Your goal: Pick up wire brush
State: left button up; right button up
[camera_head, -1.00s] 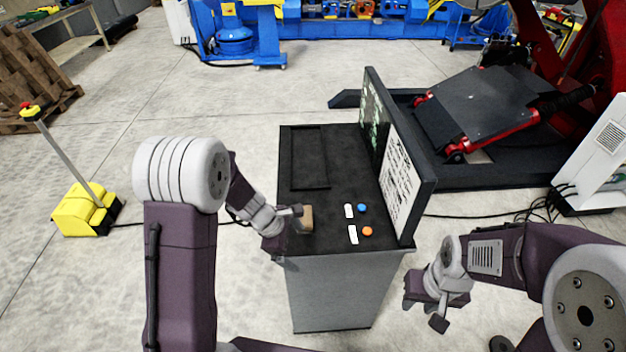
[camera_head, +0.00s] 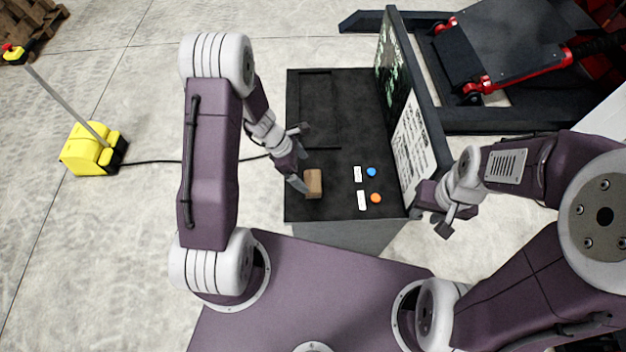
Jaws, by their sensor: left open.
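The wire brush shows as a small brown block (camera_head: 314,183) on the dark top of the cabinet (camera_head: 300,212), near its front left; its bristles cannot be made out. My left gripper (camera_head: 303,157) is open and empty, over the left part of the cabinet top. One of its fingers is just left of the brush, the other farther back. Whether that finger touches the brush cannot be told. My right gripper (camera_head: 428,223) is at the cabinet's right side, beside the upright panel, with its fingers apart and nothing visible between them.
An upright panel (camera_head: 412,140) edges the cabinet top on the right. White labels, a blue button (camera_head: 371,172) and an orange button (camera_head: 376,198) lie right of the brush. A recessed tray (camera_head: 320,110) is behind. A yellow pedestal (camera_head: 88,150) stands on the floor at left.

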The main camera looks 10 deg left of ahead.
aim_at(313, 180)
pick_arm(q)
jog(key=x, duration=0.4)
jog(key=shift+w+a+f, duration=0.1)
jog(key=shift+w+f, duration=0.05)
jog(key=shift+w, duration=0.15)
jog(key=x, duration=0.4)
jog(key=shift+s+f, duration=0.15)
jog(key=shift+s, duration=0.2)
jog(key=shift+w+d+f, duration=0.2)
jog(key=shift+f, duration=0.25)
jog(key=shift+r, duration=0.1)
jog(key=c, duration=1.4)
jog(key=shift+r, duration=0.65)
jog(key=shift+c, duration=0.2)
notch_tip(313, 180, up, 3)
jog(key=shift+r, duration=0.1)
jog(key=s+d+r, duration=0.3)
jog(key=d+r, duration=0.3)
jog(key=d, duration=0.5)
jog(key=shift+r+b, duration=0.25)
jog(key=shift+b, duration=0.05)
jog(key=shift+d, duration=0.1)
